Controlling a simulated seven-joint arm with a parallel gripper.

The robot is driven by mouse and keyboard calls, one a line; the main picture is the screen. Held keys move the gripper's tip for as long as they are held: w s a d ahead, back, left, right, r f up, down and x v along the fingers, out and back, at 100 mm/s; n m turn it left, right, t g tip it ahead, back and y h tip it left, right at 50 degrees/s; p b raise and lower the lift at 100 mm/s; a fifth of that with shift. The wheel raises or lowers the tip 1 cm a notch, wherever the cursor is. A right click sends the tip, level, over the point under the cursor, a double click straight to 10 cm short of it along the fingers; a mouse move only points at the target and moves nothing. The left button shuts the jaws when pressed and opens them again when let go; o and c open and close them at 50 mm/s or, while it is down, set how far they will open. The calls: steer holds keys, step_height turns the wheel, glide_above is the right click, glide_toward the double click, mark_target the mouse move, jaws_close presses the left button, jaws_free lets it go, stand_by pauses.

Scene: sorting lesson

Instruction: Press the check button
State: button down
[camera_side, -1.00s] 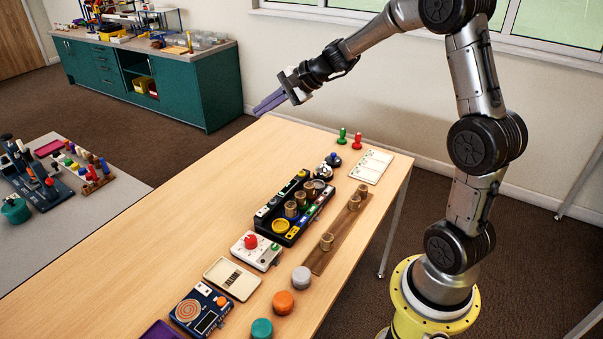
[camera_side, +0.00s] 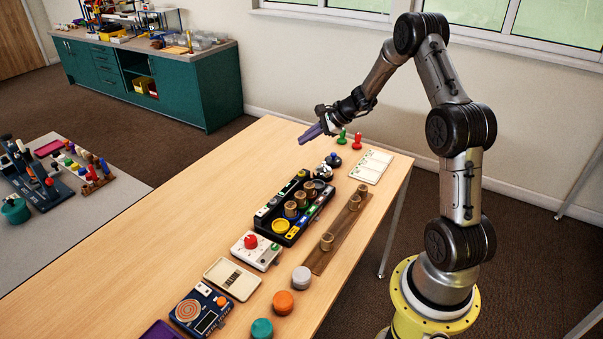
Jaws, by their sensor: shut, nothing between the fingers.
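A white box (camera_side: 240,254) on the table has a large red button (camera_side: 250,241) on top and a small green part (camera_side: 275,247) at its right side. I cannot read any label that marks one as the check button. My gripper (camera_side: 304,139) has purple fingers, is shut and empty, and hangs above the far part of the table, well behind the box and apart from it.
A black tray (camera_side: 262,224) with several brown cylinders stands just behind the box. A wooden strip (camera_side: 318,261) with more cylinders lies to its right. Green (camera_side: 342,137) and red pegs (camera_side: 357,141) stand near my gripper. The table's left side is clear.

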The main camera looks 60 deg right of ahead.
glide_above(306, 175)
steer(key=shift+w+f, duration=0.1)
steer(key=shift+f, duration=4.3)
steer(key=shift+f, duration=0.15)
steer(key=shift+f, duration=0.25)
steer(key=shift+f, duration=0.5)
steer(key=shift+r, duration=0.95)
